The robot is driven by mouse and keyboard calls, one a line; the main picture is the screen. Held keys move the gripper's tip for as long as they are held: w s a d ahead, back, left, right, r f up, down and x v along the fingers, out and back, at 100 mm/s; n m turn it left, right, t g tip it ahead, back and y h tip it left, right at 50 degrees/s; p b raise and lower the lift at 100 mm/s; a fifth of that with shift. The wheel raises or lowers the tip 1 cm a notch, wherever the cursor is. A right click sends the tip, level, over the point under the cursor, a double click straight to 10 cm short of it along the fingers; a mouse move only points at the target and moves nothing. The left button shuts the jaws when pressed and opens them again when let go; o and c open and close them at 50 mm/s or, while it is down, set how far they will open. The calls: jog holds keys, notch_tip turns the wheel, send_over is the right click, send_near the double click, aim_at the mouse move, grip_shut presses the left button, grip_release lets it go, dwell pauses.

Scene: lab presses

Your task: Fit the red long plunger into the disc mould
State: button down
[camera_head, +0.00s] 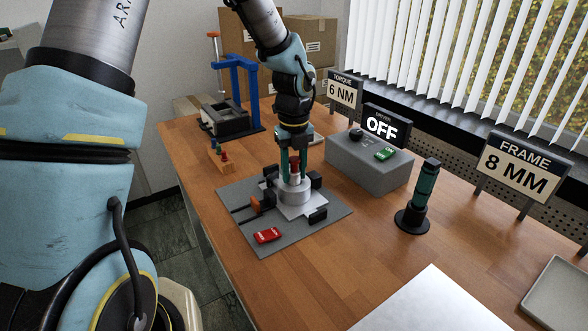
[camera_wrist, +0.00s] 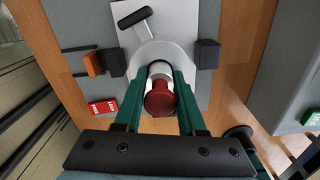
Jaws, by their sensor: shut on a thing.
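My gripper (camera_head: 293,172) points down over the disc mould (camera_head: 292,192), a light grey cylinder on a pale square block at the middle of a grey base plate. Its green fingers are shut on the red long plunger (camera_head: 295,168), which stands upright between them. In the wrist view the plunger's dark red head (camera_wrist: 160,98) faces the camera, and its pale shaft runs down between the fingers (camera_wrist: 160,70) towards the mould (camera_wrist: 146,52). The plunger is lined up closely with the mould's middle. Its lower end is hidden, so I cannot tell how deep it sits.
An orange rack (camera_head: 220,160) and a blue press frame (camera_head: 240,90) stand behind left. A grey box (camera_head: 368,165) and black-green driver (camera_head: 422,195) stand to the right.

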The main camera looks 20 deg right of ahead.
jog(key=shift+f, duration=0.3)
jog(key=shift+c, duration=2.1)
grip_release()
jog(key=shift+r, duration=0.1)
notch_tip(320, 180, up, 11)
jog(key=shift+f+b, duration=0.15)
jog(key=shift+b, duration=0.75)
jog(key=shift+a, duration=0.1)
